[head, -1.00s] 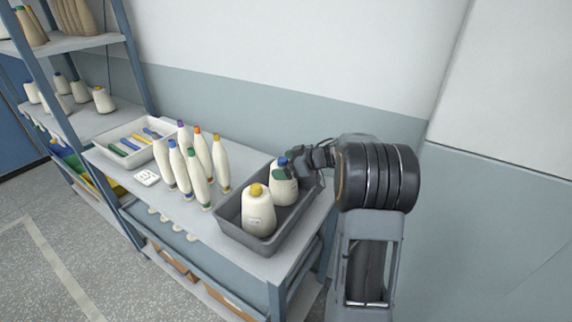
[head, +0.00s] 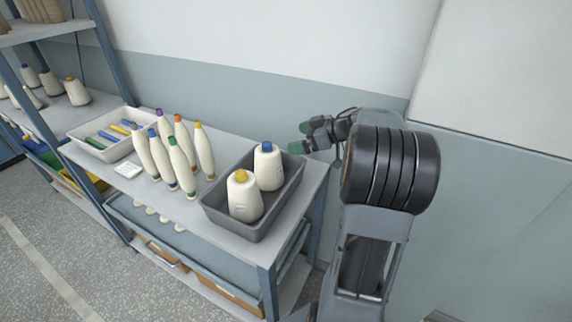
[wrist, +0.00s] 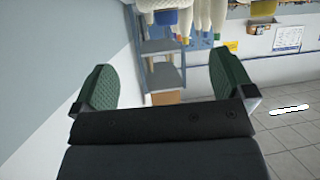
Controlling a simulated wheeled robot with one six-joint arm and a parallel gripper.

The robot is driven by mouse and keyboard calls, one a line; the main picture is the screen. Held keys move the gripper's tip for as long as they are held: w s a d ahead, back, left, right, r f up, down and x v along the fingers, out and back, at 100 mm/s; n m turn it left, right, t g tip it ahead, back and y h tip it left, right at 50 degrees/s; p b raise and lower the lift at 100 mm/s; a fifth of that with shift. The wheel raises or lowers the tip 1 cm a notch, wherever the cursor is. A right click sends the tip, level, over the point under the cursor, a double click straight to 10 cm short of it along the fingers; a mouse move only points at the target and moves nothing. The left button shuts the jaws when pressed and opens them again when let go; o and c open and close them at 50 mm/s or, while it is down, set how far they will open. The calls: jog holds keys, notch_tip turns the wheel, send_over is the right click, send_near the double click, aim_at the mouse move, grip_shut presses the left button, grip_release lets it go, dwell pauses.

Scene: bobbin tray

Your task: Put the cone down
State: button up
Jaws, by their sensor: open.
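Two cream yarn cones stand upright in the grey tray (head: 212,212) at the right end of the table. One cone has a blue tip (head: 268,168); the other has a yellow tip (head: 244,198) and stands in front of it. My gripper (head: 298,137) is open and empty, above and to the right of the tray, apart from both cones. In the wrist view its green pads (wrist: 155,88) are wide apart with nothing between them. The cones show only partly at the top of that view.
Several tall bobbins (head: 178,165) with coloured tips stand left of the grey tray. A white tray (head: 84,148) with coloured sticks and a white card (head: 127,170) lie farther left. Shelves (head: 75,115) with more cones stand at the left. The wall is close behind the table.

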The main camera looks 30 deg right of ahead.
jog(key=w+a+r+m+t+h, duration=0.2)
jog(key=a+r+m+t+h, duration=0.4)
jog(key=h, duration=0.5)
jog(key=s+a+f+m+g+y, duration=0.1)
jog(key=s+a+f+g, duration=0.5)
jog(key=s, duration=0.4)
jog(key=s+a+f+m+g+y, duration=0.1)
jog(key=s+a+f+g, duration=0.5)
jog(key=s, duration=0.5)
jog(key=shift+a, duration=0.5)
jog(key=shift+f+m, duration=0.1)
jog(key=shift+m, duration=0.2)
